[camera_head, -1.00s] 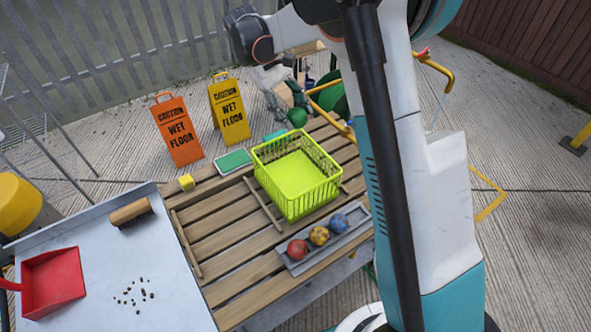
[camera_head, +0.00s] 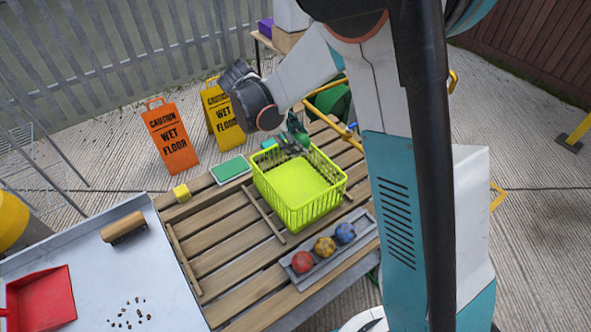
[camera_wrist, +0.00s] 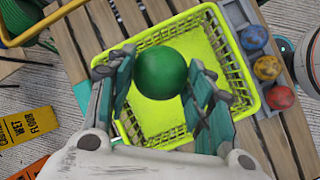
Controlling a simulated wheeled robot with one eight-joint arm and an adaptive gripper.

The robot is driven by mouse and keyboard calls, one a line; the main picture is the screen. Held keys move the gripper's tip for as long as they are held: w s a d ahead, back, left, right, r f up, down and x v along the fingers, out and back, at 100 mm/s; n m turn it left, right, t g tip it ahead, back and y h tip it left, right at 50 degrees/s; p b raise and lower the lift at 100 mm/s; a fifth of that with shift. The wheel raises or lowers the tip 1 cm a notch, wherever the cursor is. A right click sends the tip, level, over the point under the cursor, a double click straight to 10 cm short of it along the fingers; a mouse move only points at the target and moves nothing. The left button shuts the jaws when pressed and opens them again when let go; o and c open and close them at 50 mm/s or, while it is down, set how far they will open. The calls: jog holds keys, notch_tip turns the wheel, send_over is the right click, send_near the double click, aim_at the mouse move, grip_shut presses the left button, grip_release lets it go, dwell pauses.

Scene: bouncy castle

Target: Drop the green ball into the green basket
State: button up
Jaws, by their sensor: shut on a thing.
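The green ball (camera_wrist: 160,72) is between the fingers of my gripper (camera_wrist: 158,85) in the wrist view. My gripper is shut on it. The yellow-green basket (camera_head: 300,207) stands upright on the slatted wooden table and is open at the top. In the wrist view the ball shows in front of the basket's floor (camera_wrist: 150,117), inside the outline of its rim. In the head view my gripper (camera_head: 293,142) is at the basket's far rim, and my wrist and fingers mostly hide the ball. The basket looks empty.
A grey tray (camera_head: 311,273) with red, yellow and blue balls lies in front of the basket. A green sponge pad (camera_head: 230,169) and a yellow block (camera_head: 181,192) lie to its left. Two wet-floor signs (camera_head: 170,137) stand behind the table. A brush (camera_head: 124,228) lies at left.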

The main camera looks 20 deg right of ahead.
notch_tip(320, 180, up, 3)
jog(key=shift+a+r+n+t+p, duration=0.15)
jog(key=shift+n+t+p, duration=0.5)
jog(key=shift+n, duration=0.55)
jog(key=shift+f+b, duration=1.85)
jog(key=shift+f, duration=1.2)
jog(key=o, duration=1)
jog(key=shift+c, duration=0.2)
jog(key=shift+r, duration=0.15)
jog(key=v, duration=1.1)
jog(key=shift+a+r, duration=0.25)
jog(key=shift+r, duration=0.1)
